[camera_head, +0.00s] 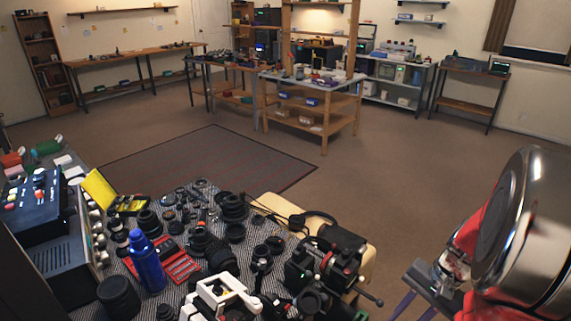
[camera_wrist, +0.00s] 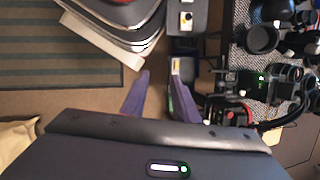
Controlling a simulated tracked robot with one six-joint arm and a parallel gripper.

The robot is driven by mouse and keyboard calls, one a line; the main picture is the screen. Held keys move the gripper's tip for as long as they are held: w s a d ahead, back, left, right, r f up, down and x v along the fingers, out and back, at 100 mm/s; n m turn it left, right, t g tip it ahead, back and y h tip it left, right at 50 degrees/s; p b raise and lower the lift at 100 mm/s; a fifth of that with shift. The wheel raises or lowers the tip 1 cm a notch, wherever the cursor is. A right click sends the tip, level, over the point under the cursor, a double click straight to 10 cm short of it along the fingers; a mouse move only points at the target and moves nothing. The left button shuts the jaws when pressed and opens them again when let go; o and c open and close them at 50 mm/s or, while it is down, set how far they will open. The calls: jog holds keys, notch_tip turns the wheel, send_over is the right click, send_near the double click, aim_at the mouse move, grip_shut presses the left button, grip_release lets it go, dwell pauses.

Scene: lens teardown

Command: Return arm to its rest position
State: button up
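My gripper (camera_head: 412,311) is at the lower right of the head view, beside the right end of the cluttered bench and clear of it. My arm, red and polished metal, fills the right edge of that view. In the wrist view the two purple fingers of my gripper (camera_wrist: 160,82) stand apart. Brown floor shows between them, and they hold nothing. The fingertips are partly cut off in the head view.
A striped mat (camera_head: 185,238) on the bench holds many lenses, a blue bottle (camera_head: 147,262) and a red tray (camera_head: 182,266). A black device (camera_head: 325,265) stands near the bench's right end. Open floor (camera_head: 400,180) lies beyond, with shelves (camera_head: 310,115) farther back.

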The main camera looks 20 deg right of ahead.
jog(key=w+a+r+n+t+h, duration=0.1)
jog(key=a+r+n+t+h, duration=0.1)
jog(key=a+r+n, duration=0.4)
jog(key=a+r+n+t+h, duration=0.1)
jog(key=a+r+n+t, duration=0.2)
jog(key=a+r+n, duration=0.3)
jog(key=a+r, duration=0.5)
jog(key=a, duration=0.5)
jog(key=shift+w+a+r+n+h, duration=0.25)
jog(key=shift+w+r+n+h, duration=0.05)
jog(key=shift+w+r+h, duration=0.1)
